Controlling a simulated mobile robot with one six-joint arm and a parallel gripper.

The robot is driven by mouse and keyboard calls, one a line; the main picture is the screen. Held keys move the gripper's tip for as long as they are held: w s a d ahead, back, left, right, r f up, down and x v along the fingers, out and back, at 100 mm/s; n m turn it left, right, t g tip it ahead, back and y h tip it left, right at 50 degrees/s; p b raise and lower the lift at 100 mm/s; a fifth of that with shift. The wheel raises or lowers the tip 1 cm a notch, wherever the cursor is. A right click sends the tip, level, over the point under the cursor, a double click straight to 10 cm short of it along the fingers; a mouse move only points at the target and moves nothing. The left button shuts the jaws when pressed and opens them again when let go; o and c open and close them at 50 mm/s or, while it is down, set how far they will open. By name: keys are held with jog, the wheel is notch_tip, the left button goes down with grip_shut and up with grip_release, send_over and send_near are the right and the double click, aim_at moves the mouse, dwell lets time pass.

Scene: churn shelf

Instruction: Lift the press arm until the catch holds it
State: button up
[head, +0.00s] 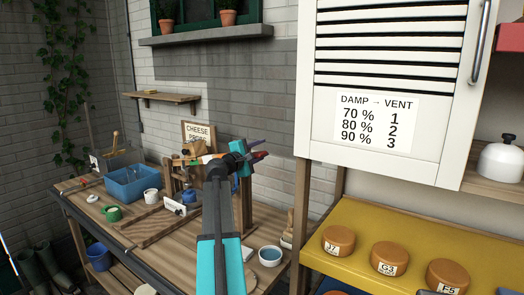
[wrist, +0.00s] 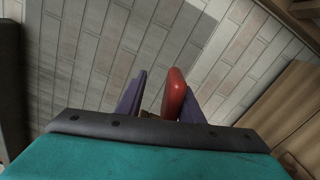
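The cheese press (head: 168,182) is a wooden frame on the workbench, partly hidden behind my arm. A bar that looks like its press arm (head: 190,160) runs roughly level toward my gripper (head: 262,149). A red grip (head: 260,156), apparently the arm's end, shows at my fingers. In the wrist view the red grip (wrist: 175,93) stands between the two purple fingers of my gripper (wrist: 158,92). It is close to the right finger, with a gap to the left one. The fingers are apart. The catch cannot be made out.
The workbench (head: 190,235) holds a blue tub (head: 130,183), a white mug (head: 151,196), a green cup (head: 112,213) and a blue-filled bowl (head: 270,256). A white louvred cabinet (head: 385,110) stands at right, above a yellow shelf (head: 350,215) with cheeses. A brick wall is behind.

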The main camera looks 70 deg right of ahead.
jog(key=b+v, duration=0.2)
jog(key=v, duration=1.1)
jog(key=shift+a+b, duration=0.15)
jog(key=shift+b, duration=0.2)
jog(key=shift+r, duration=0.1)
